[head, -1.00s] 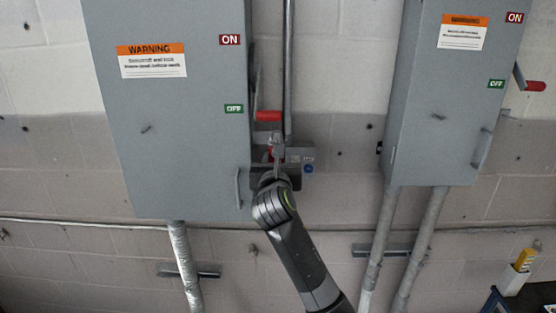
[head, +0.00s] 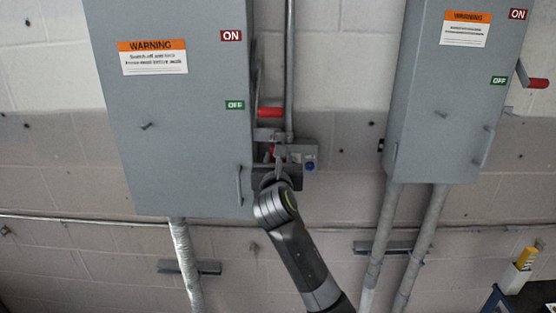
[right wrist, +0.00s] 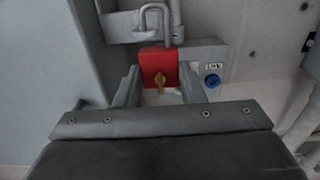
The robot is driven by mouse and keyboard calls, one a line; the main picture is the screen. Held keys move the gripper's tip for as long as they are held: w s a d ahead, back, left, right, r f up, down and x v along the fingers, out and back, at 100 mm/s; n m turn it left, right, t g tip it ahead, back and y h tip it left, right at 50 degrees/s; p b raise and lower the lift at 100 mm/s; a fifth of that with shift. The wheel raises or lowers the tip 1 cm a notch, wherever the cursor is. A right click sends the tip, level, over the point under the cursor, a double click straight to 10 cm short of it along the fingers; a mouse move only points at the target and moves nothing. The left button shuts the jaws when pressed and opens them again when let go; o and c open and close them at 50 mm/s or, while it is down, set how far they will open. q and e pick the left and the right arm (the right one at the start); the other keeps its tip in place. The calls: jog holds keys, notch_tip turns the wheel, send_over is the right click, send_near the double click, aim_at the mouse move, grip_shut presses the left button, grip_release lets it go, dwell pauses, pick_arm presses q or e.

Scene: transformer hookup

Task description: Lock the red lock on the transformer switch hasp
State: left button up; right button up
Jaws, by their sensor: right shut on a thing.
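My right gripper (right wrist: 160,84) is shut on the red lock (right wrist: 158,61), with one finger on each side of its body. A brass key (right wrist: 160,82) shows on the lock's face. The lock is upright, its grey shackle (right wrist: 153,8) rising beside the hasp (right wrist: 119,28); I cannot tell whether the shackle passes through it or is latched. In the head view, the right gripper (head: 279,168) is at the right edge of the left transformer cabinet (head: 180,125), below the red switch handle (head: 270,113). The lock is mostly hidden there. My left gripper is not in view.
A vertical pipe (head: 290,65) runs just right of the switch. A grey box with a blue round part (head: 310,166) sits right beside the gripper. A second cabinet (head: 445,110) with its own red handle (head: 538,83) stands to the right.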

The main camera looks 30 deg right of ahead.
jog(key=shift+f, duration=0.55)
jog(key=o, duration=1.2)
jog(key=shift+c, duration=0.2)
jog(key=p+v, duration=0.2)
jog(key=v, duration=0.3)
